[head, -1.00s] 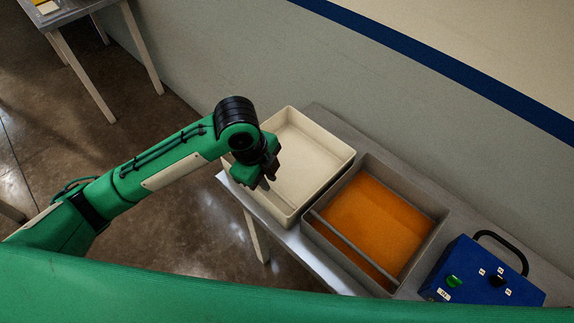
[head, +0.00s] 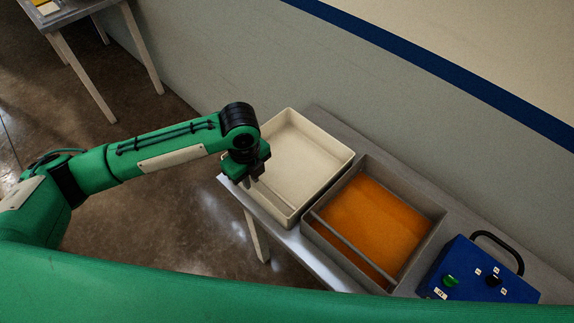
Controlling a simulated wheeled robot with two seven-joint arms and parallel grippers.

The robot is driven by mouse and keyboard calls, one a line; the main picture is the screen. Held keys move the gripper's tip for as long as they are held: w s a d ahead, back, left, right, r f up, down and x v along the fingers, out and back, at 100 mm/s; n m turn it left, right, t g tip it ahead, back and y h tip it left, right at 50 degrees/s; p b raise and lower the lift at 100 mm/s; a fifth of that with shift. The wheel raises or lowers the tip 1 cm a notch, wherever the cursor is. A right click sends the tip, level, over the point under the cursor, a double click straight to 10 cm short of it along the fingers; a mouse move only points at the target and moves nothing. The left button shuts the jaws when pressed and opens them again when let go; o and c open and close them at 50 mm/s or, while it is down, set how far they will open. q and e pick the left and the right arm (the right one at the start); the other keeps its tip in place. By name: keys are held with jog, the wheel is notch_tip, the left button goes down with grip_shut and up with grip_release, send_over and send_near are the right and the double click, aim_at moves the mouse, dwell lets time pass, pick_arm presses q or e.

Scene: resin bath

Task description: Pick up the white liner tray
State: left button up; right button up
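The white liner tray (head: 313,136) is an empty, cream-white, open rectangular tray. It rests on the grey metal bench, left of the orange bath. My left gripper (head: 254,180) points down at the tray's left wall and hides part of that rim. Its dark fingertips are small and partly hidden against the wall, so I cannot tell whether they touch it or how far apart they are. My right gripper is not in view.
A grey bath (head: 440,213) of orange resin with a bar across it stands close beside the tray. A blue control box (head: 478,272) with a handle and knobs is further right. A wall runs behind the bench. Another table (head: 72,15) stands far left.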

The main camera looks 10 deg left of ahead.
pick_arm(q)
notch_tip(320, 180, down, 5)
jog(key=shift+w+a+r+p, duration=0.1)
jog(key=shift+w+p, duration=0.05)
jog(key=shift+p, duration=0.9)
jog(key=shift+f, duration=0.45)
jog(key=shift+c, duration=0.2)
grip_shut()
jog(key=shift+r, duration=0.15)
